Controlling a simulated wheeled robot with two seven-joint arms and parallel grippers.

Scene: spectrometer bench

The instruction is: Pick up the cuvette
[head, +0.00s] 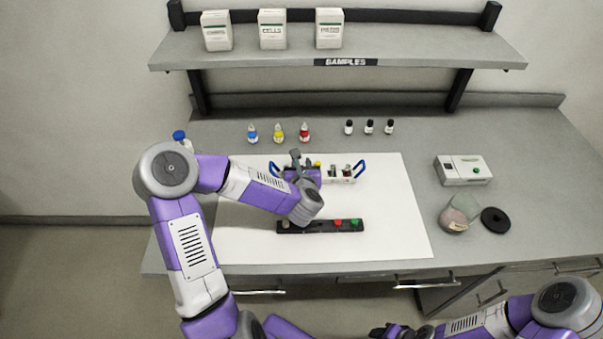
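A white carrier with blue handles (359,168) stands on the white mat (385,215). Small dark-and-pale items stand in its right half. No cuvette can be made out with certainty at this size. My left gripper (297,158) is over the carrier's left half and hides much of it. Its fingers are too small to tell open from shut, or whether anything is between them. A black strip (318,227) with a pale, a red and a green round piece lies in front of the carrier. My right gripper (380,331) is low at the bottom edge, partly cut off, away from the bench top.
Blue, yellow and red-capped bottles (278,134) and dark vials (369,127) stand behind the mat. A white instrument (462,170), a round jar (454,219) and a black disc (495,220) are at right. A shelf (420,47) with white boxes overhangs the back. The mat's right side is clear.

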